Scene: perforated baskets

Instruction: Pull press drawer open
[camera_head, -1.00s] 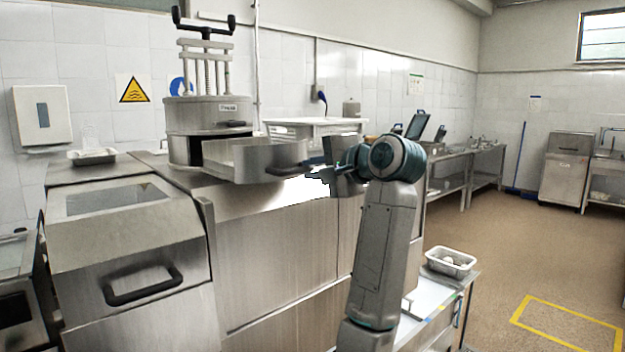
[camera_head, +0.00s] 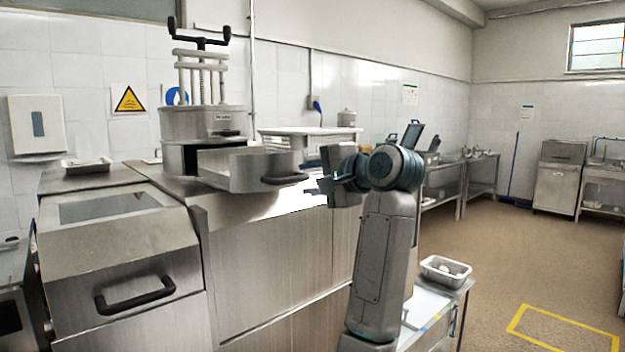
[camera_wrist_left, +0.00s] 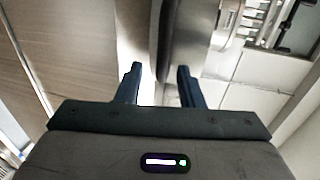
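The press (camera_head: 202,122) is a round steel machine with a black T-handle, on the steel counter at the left. Its drawer (camera_head: 245,168), a rounded steel tray, sticks out of the press body to the right, with a dark opening behind it. A black drawer handle (camera_head: 285,180) is on its right end. My left gripper (camera_head: 322,187) is just right of the handle, apart from it. In the left wrist view its two fingers (camera_wrist_left: 160,88) are spread, with nothing clearly held between them. My right gripper is out of view.
A lidded steel unit with a black handle (camera_head: 136,296) stands at the front left. A raised white-topped stand (camera_head: 310,131) is behind the drawer. A small steel container (camera_head: 445,270) sits on a low table at the right. The floor at the right is clear.

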